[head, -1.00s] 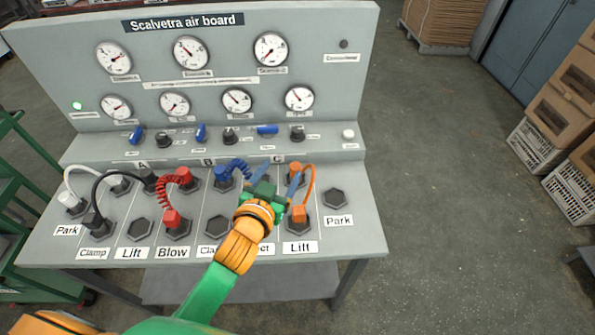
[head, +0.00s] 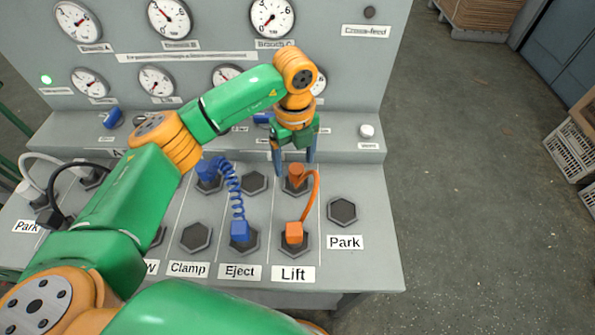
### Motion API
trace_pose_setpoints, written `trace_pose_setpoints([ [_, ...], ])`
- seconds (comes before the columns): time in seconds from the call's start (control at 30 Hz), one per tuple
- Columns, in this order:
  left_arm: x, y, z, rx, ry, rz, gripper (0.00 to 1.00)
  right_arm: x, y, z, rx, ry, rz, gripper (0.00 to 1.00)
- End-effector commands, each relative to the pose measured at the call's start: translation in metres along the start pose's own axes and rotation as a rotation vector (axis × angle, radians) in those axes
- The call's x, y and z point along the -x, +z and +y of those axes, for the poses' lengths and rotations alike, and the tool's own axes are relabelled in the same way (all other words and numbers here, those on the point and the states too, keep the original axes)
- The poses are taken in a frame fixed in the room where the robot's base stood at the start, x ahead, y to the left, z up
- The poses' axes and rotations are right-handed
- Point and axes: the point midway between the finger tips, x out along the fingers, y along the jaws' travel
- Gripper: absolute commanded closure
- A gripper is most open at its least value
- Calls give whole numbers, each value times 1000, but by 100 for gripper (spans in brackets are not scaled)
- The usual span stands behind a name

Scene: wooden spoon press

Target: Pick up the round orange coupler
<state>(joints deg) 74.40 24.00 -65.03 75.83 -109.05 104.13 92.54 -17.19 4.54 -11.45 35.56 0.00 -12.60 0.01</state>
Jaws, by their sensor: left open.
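The round orange coupler (head: 296,175) sits in the upper socket of the rightmost hose column. An orange hose (head: 316,195) runs from it to a square orange coupler (head: 294,232) in the socket above the "Lift" label. My left gripper (head: 293,168) points down over the round coupler. Its fingers are apart, one to each side of the coupler's upper part; whether they touch it cannot be told. My right gripper is out of view.
A blue coiled hose (head: 232,190) with blue couplers lies just left, ending above "Eject". An empty "Park" socket (head: 342,211) is at right. The gauge panel (head: 345,80) rises behind. My left arm covers the board's left middle.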

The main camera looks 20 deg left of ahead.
Motion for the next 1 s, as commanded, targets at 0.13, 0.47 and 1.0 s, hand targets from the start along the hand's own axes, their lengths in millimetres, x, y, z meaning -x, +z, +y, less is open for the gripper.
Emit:
trace_pose_setpoints([
  [0.13, -26, -2, -2, -2, 2, 4, 22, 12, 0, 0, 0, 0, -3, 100],
  [0.47, -37, -2, -3, -5, -3, 3, 32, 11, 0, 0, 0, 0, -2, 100],
  [1.0, -36, -2, -3, -6, -4, 3, 100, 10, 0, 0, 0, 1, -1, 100],
])
